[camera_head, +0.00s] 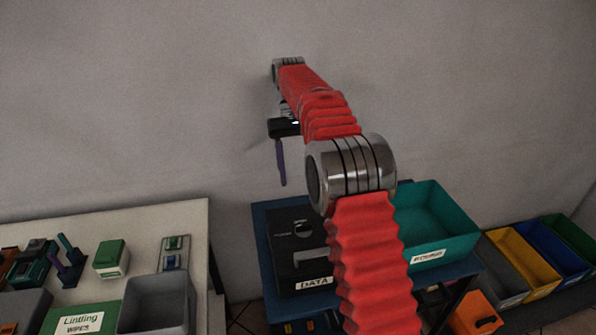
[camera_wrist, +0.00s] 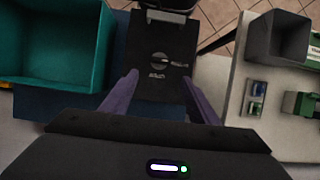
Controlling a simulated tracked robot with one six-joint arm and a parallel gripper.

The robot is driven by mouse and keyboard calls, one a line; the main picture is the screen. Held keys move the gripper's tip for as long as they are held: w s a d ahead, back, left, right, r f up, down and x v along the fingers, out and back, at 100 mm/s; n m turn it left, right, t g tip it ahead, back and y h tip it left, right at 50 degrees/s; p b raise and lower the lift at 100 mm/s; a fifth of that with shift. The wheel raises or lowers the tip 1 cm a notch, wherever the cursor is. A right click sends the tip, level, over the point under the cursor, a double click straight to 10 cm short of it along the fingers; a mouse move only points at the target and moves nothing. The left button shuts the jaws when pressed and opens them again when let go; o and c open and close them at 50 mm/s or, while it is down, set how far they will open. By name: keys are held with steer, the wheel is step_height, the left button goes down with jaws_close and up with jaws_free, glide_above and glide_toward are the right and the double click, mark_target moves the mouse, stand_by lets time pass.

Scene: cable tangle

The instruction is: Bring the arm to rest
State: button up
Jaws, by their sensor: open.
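My arm, in a red ribbed sleeve with metal joints, is raised and bent in front of the grey wall in the head view. My gripper hangs at its far end, with one purple finger (camera_head: 281,162) showing there. In the wrist view my gripper (camera_wrist: 160,92) is open, its two purple fingers wide apart with nothing between them. Below and beyond the fingers is a black box (camera_wrist: 158,60) with a round dial. The same box, labelled DATA, stands on the blue surface in the head view (camera_head: 290,262). My gripper is apart from it.
A teal bin (camera_head: 437,225) stands right of the box. A pale table (camera_head: 150,221) at left holds a grey bin (camera_head: 157,303), a green-and-white block (camera_head: 111,258) and other small parts. Coloured bins, including a yellow one (camera_head: 523,264), line the right. The wall behind is bare.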

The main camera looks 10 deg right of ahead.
stand_by(0.4)
step_height(320, 180, down, 6)
steer(key=t, duration=0.2)
steer(key=s+r+t, duration=0.2)
steer(key=s, duration=0.9)
steer(key=s+r+t, duration=0.3)
steer(key=s, duration=0.8)
steer(key=s+r+t, duration=0.3)
steer(key=s, duration=0.8)
steer(key=shift+s+r, duration=0.15)
steer(key=shift+s, duration=0.1)
steer(key=shift+d, duration=0.1)
